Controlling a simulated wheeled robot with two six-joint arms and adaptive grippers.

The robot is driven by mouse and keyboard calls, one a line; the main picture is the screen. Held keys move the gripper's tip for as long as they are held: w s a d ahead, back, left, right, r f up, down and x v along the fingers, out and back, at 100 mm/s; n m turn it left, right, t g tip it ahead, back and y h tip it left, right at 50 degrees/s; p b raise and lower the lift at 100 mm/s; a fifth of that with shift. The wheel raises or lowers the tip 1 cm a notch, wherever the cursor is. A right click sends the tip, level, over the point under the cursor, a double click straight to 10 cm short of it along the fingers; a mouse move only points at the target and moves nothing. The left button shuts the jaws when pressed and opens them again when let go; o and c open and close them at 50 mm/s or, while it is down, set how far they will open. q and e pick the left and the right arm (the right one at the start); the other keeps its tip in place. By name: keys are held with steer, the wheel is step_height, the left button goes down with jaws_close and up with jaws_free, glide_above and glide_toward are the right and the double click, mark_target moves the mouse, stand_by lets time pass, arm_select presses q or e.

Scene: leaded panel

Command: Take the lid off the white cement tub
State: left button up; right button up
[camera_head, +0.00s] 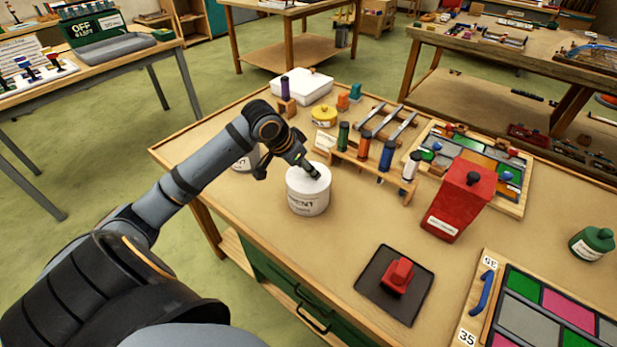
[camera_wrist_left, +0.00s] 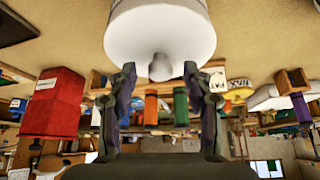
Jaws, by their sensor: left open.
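The white cement tub (camera_head: 308,203) stands upright near the left edge of the workbench, with its lid on. Its printed label reads partly "MENT". My left gripper (camera_head: 314,173) is at the tub's lid and hides part of it in the head view. In the left wrist view, which is upside down, the white lid (camera_wrist_left: 135,48) with its round knob (camera_wrist_left: 160,68) shows large. The two fingers of my left gripper (camera_wrist_left: 160,72) are open, one on each side of the knob, with gaps between. My right gripper is not in view.
A wooden rack (camera_head: 372,168) with several coloured bottles stands close right of the tub. Another pale container (camera_head: 243,162) is partly hidden behind my arm. A red box (camera_head: 458,200) and a dark mat (camera_head: 372,283) with a red object are further right. Bare bench lies in front.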

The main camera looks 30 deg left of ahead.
arm_select(q)
steer(key=shift+w+f, duration=0.15)
steer(key=shift+f, duration=0.05)
jaws_close()
stand_by(0.3)
step_height(320, 180, up, 10)
stand_by(0.3)
